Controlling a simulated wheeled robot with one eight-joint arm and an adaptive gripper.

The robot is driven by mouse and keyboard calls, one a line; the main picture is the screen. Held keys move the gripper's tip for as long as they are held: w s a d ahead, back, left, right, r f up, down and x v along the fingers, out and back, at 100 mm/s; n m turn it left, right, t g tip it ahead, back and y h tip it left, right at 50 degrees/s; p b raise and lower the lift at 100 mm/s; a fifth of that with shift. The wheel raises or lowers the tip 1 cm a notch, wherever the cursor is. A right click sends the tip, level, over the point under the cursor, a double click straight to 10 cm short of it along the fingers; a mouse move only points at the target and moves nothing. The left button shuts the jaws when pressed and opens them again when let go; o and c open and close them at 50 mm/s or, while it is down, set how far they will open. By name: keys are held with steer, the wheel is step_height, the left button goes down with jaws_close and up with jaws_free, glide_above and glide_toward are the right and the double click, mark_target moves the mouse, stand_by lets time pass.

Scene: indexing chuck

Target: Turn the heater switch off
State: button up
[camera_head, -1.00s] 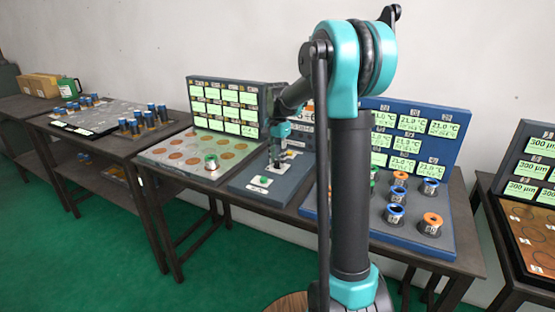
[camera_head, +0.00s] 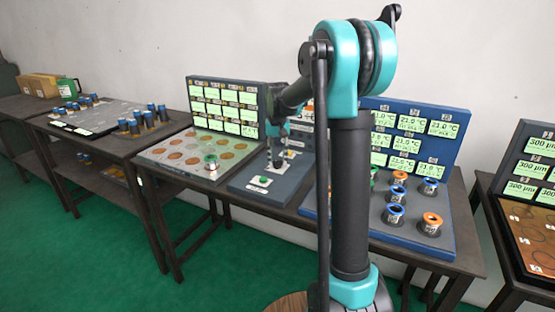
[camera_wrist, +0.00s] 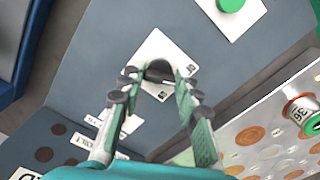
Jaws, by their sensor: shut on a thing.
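The switch is a dark part on a white plate (camera_wrist: 171,46) on the grey-blue panel (camera_wrist: 105,40); the plate also shows in the head view (camera_head: 279,169). In the head view my gripper (camera_head: 277,161) points down at the same plate. The small labels on the plate are too blurred to read.
A green button (camera_head: 264,180) sits in front of the switch on the same panel; it is at the top of the wrist view (camera_wrist: 231,4). A board with copper discs (camera_head: 190,157) and a green-rimmed cylinder (camera_head: 211,162) stands left. Several spools (camera_head: 395,214) stand right.

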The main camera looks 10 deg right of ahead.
mark_target(278, 161)
steer(key=shift+n, duration=0.3)
steer(key=o, duration=1.1)
step_height(278, 161, up, 12)
stand_by(0.4)
